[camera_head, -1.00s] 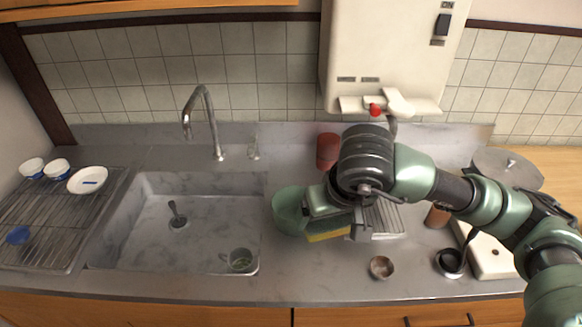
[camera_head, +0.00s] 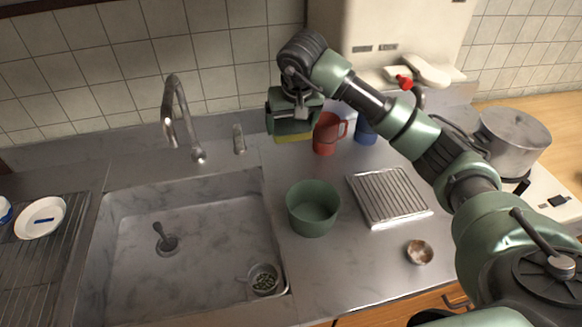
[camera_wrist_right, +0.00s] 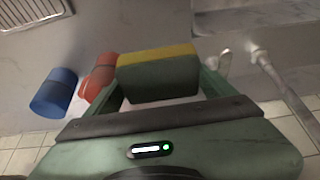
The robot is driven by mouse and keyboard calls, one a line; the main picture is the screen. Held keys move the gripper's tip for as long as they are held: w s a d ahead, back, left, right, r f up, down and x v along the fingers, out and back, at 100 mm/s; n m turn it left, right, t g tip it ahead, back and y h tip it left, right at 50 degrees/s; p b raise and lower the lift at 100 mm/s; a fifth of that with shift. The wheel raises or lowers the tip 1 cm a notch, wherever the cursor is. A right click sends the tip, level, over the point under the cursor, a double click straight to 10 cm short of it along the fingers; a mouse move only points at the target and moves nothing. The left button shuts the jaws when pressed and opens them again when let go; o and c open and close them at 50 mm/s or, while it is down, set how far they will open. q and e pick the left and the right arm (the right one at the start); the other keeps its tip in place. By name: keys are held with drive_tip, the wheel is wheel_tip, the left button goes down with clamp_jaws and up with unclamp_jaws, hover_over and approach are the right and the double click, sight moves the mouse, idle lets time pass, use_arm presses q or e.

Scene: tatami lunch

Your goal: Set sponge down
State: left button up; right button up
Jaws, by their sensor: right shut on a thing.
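The sponge (camera_wrist_right: 158,80) is green with a yellow layer and is held between the fingers of my right gripper (camera_wrist_right: 160,88) in the right wrist view. In the head view my right gripper (camera_head: 292,128) is at the back of the counter, between the tap and the red mug, and only a yellow-green strip of the sponge (camera_head: 294,138) shows below it. I cannot tell whether the sponge touches the counter. My left gripper is not in view.
A red mug (camera_head: 324,135) and a blue cup (camera_head: 365,131) stand right of the gripper. The tap (camera_head: 172,110) and a small metal fitting (camera_head: 239,140) are on its left. A green tub (camera_head: 313,222), ribbed tray (camera_head: 424,210) and small bowl (camera_head: 419,252) stand nearer, beside the sink (camera_head: 195,288).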

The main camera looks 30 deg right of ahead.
drive_tip(key=p, duration=0.2)
hover_over(289, 172)
drive_tip(key=s, duration=0.2)
drive_tip(key=f, duration=0.9)
drive_tip(key=shift+w+a+f, duration=0.1)
drive_tip(key=shift+w+f, duration=0.15)
drive_tip(key=shift+f, duration=0.15)
wheel_tip(289, 172, down, 4)
drive_tip(key=shift+f+p, duration=0.25)
drive_tip(key=shift+p, duration=0.05)
drive_tip(key=shift+f, duration=0.3)
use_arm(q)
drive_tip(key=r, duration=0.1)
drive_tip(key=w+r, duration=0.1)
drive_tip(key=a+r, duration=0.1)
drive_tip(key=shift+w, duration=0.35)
use_arm(e)
drive_tip(key=shift+f+b, duration=0.25)
drive_tip(key=shift+b, duration=0.05)
drive_tip(key=o, duration=1)
drive_tip(key=shift+r, duration=0.1)
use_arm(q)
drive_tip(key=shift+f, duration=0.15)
use_arm(e)
drive_tip(key=shift+o, duration=0.2)
